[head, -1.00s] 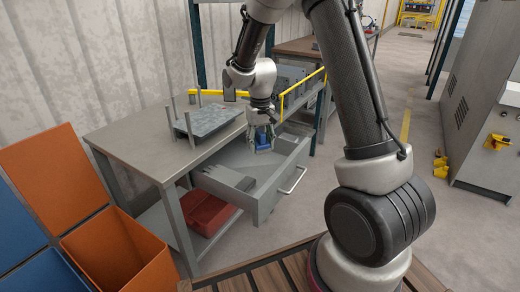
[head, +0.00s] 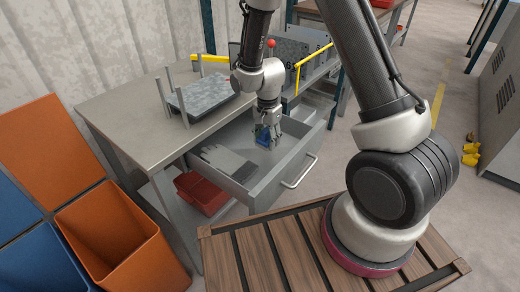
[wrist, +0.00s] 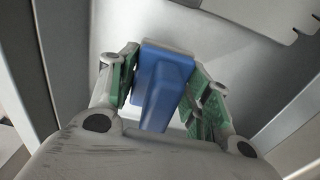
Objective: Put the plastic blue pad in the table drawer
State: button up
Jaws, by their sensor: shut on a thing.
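The plastic blue pad (wrist: 165,75) is between the fingers of my gripper (wrist: 165,95) in the wrist view, and the fingers are shut on it. In the head view the blue pad (head: 262,137) shows at the tips of my gripper (head: 267,135), inside the outline of the open table drawer (head: 268,190). The drawer is pulled out from the grey table (head: 120,110). The drawer floor shows close below the pad in the wrist view; I cannot tell whether the pad touches it.
Grey flat pieces (head: 228,160) lie in the left part of the drawer. A metal plate with posts (head: 205,97) stands on the table. A red bin (head: 200,190) is below. An orange bin (head: 125,240) stands at the lower left. The drawer's right part has free room.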

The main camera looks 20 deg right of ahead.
aim_at(267, 128)
jog(key=shift+f, duration=2.7)
jog(key=shift+f, duration=0.1)
jog(key=o, duration=1)
notch_tip(267, 128, up, 13)
jog(key=shift+f, duration=0.2)
jog(key=s+d+r+n+t, duration=0.2)
jog(key=s+d+r+n, duration=0.4)
jog(key=r, duration=0.6)
jog(key=s+d+r+n+t, duration=0.1)
jog(key=s+d+r, duration=0.4)
jog(key=s+r, duration=0.45)
jog(key=s+d+r+n, duration=0.1)
jog(key=s, duration=0.1)
jog(key=s+d+r+n, duration=0.1)
jog(key=s+r, duration=0.1)
jog(key=s, duration=0.1)
jog(key=s+r+n+t, duration=0.1)
jog(key=s+r, duration=0.1)
jog(key=s, duration=0.1)
jog(key=shift+s+d+r+n, duration=0.1)
jog(key=shift+s+d+n, duration=0.15)
jog(key=shift+d+n, duration=0.15)
